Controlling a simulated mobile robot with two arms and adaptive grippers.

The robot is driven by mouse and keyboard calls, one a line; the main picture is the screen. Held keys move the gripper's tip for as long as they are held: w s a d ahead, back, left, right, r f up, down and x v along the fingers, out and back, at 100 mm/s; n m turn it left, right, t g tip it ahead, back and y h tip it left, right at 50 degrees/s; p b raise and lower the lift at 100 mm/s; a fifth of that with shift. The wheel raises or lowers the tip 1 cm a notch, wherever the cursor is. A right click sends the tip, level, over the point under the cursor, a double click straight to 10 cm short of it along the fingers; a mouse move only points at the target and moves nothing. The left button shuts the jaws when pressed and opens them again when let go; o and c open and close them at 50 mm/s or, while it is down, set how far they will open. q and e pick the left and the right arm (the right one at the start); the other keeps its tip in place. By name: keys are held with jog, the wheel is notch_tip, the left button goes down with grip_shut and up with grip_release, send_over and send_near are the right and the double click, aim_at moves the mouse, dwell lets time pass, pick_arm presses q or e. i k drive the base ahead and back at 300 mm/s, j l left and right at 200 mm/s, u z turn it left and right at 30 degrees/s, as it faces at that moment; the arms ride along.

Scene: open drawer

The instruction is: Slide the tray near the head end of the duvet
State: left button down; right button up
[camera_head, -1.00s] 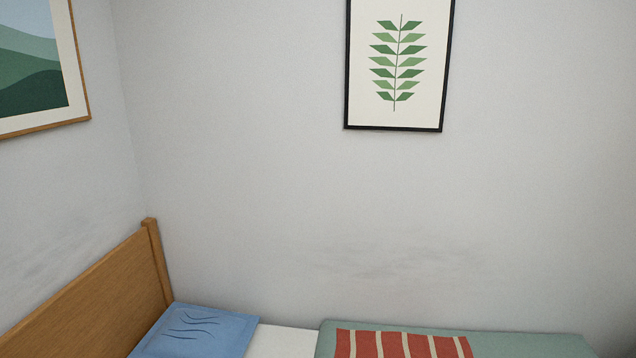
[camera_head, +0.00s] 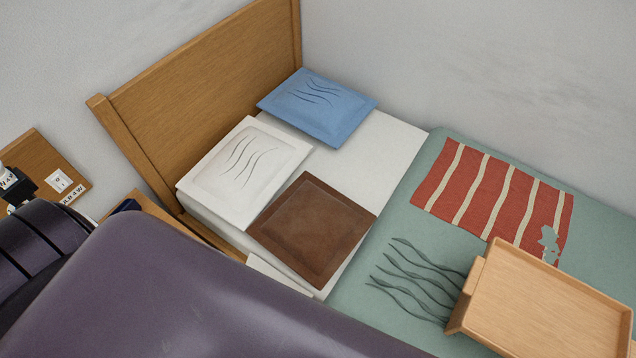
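A light wooden tray (camera_head: 535,310) with raised edges lies on the green duvet (camera_head: 385,262) at the lower right of the head view. It sits some way down from the duvet's head edge, beside a patch of dark wavy lines, and slightly overlaps the red striped cloth's lower corner in the picture. The duvet's head end runs diagonally next to the brown cushion and the white sheet. Neither gripper shows. A large dark purple part, apparently my arm, fills the lower left and hides the near side of the bed.
A red and cream striped cloth (camera_head: 497,198) lies on the duvet. A blue pillow (camera_head: 318,107), white pillow (camera_head: 245,170) and brown cushion (camera_head: 313,228) lie by the wooden headboard (camera_head: 205,85). A bedside unit is partly hidden at left. Duvet between tray and head edge is clear.

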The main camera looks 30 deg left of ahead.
aim_at(511, 301)
jog(key=z, duration=1.45)
jog(key=u, duration=0.25)
jog(key=l+u, duration=0.25)
jog(key=l, duration=0.15)
jog(key=k+l+u, duration=0.1)
jog(key=l+u, duration=0.2)
jog(key=k+l+u, duration=0.25)
jog(key=l, duration=0.25)
jog(key=i, duration=0.1)
